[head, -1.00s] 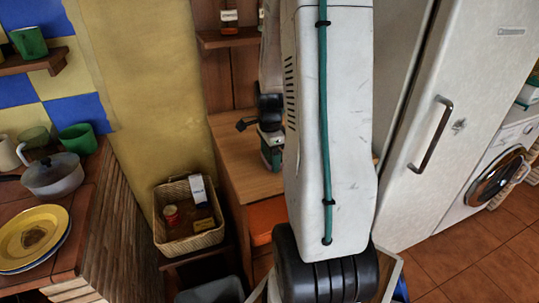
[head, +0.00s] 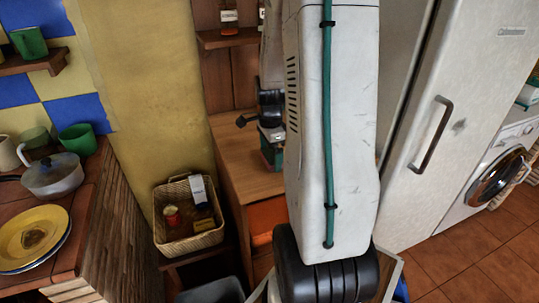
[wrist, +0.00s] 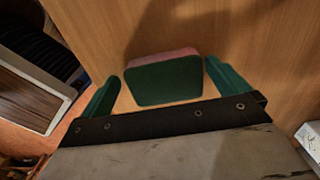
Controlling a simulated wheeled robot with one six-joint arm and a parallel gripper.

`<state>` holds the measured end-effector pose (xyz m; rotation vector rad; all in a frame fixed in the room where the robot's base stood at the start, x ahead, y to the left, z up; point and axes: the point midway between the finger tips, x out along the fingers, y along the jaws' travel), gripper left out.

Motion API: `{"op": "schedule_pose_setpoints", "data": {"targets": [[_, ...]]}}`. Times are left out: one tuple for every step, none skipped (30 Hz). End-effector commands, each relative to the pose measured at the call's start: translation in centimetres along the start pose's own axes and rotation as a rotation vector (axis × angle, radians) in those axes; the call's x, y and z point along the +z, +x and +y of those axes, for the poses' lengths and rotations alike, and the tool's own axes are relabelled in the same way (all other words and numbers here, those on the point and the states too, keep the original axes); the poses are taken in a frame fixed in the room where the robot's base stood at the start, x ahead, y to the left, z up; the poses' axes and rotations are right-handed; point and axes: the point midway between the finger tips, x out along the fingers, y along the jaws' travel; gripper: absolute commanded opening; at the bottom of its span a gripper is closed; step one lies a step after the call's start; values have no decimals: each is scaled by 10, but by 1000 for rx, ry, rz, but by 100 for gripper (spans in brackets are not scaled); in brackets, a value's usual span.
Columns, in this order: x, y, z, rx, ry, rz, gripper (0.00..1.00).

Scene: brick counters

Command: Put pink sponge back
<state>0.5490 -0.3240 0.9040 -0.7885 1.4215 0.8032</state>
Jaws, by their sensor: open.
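The sponge (wrist: 165,80) shows in the wrist view as a block with a dark green face and a thin pink strip along its far side. It is on or close above a wooden surface (wrist: 220,25); I cannot tell which. My gripper (wrist: 161,76) is open, with one green finger on each side of the sponge and a visible gap at both sides. In the head view my gripper (head: 271,150) is low over the wooden desk (head: 240,160), partly behind my arm. The sponge cannot be made out there.
A wicker basket (head: 190,243) with a few items stands left of the desk. A white fridge (head: 425,110) stands to the right. A counter with a pot (head: 52,177) and plates (head: 32,238) is at far left.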

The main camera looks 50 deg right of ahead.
Motion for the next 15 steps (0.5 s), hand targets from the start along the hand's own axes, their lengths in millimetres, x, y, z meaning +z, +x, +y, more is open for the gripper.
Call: {"op": "schedule_pose_setpoints", "data": {"targets": [[0, -14, -2, -8, 0, 2, 100], [0, -21, -2, -10, 0, 2, 100], [0, -31, -2, -10, 0, 2, 100], [0, -39, -2, -11, 0, 2, 100], [0, -46, -2, -12, 0, 2, 100], [0, -55, -2, -11, 0, 2, 100], [0, -61, -2, -12, 0, 2, 100], [0, -68, -2, -11, 0, 2, 100], [0, -76, -2, -12, 1, 2, 100], [0, -81, -2, -12, 1, 2, 100], [0, -86, -2, -11, 1, 2, 100], [0, -91, -2, -10, 1, 2, 100], [0, -95, -2, -11, 1, 2, 100], [0, -98, -2, -10, 1, 2, 100], [0, -102, -2, -10, 1, 2, 100]]}}
